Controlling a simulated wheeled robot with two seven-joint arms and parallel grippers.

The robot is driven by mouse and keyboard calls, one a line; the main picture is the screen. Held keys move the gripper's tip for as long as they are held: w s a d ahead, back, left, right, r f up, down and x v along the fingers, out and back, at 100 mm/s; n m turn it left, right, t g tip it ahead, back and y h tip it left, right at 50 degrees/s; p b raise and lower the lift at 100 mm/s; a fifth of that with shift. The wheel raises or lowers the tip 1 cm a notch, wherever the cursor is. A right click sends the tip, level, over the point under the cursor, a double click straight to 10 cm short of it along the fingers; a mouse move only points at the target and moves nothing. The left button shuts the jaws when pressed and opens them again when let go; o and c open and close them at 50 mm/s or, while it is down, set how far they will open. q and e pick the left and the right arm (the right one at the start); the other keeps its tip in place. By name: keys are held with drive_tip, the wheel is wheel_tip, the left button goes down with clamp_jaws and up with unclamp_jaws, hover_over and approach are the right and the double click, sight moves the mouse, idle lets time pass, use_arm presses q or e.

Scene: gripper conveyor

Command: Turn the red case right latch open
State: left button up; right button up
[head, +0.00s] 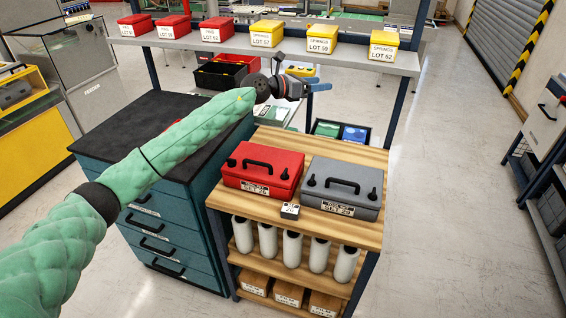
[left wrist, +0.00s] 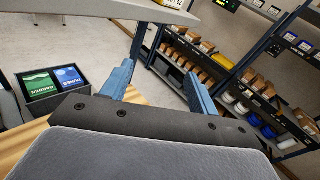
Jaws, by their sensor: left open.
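The red case (head: 262,183) sits closed on the left half of the wooden bench top, with a black handle on its lid. Its right latch (head: 285,174) is a small dark piece near the front right edge; its exact turn is too small to tell. My left gripper (head: 318,80) is in the air beyond and above the red case, apart from it. Its blue fingers, also seen in the left wrist view (left wrist: 160,85), are spread with nothing between them. My right gripper is not in view.
A grey case (head: 342,200) stands just right of the red one. A small labelled block (head: 290,211) lies in front of them. A shelf (head: 235,43) with red and yellow boxes runs behind. A dark-topped drawer cabinet (head: 130,125) stands left of the bench (head: 375,236).

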use_arm(q)
wheel_tip(320, 180, down, 8)
drive_tip(key=a+m+g+y, duration=0.2)
drive_tip(key=m+y, duration=0.1)
drive_tip(key=m+g+y, duration=0.6)
drive_tip(key=m+y, duration=0.1)
drive_tip(key=y, duration=0.2)
approach(285, 171)
drive_tip(key=shift+h, duration=0.3)
drive_tip(key=p+x, duration=0.2)
drive_tip(key=x, duration=0.1)
drive_tip(key=p+x, duration=0.2)
drive_tip(key=x, duration=0.2)
drive_tip(key=shift+a+f, duration=0.2)
drive_tip(key=shift+d+f, duration=0.15)
drive_tip(key=shift+f, duration=0.45)
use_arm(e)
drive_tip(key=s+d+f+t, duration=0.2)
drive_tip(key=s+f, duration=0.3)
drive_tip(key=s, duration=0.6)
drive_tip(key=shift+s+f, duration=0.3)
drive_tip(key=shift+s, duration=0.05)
use_arm(q)
drive_tip(key=c, duration=1)
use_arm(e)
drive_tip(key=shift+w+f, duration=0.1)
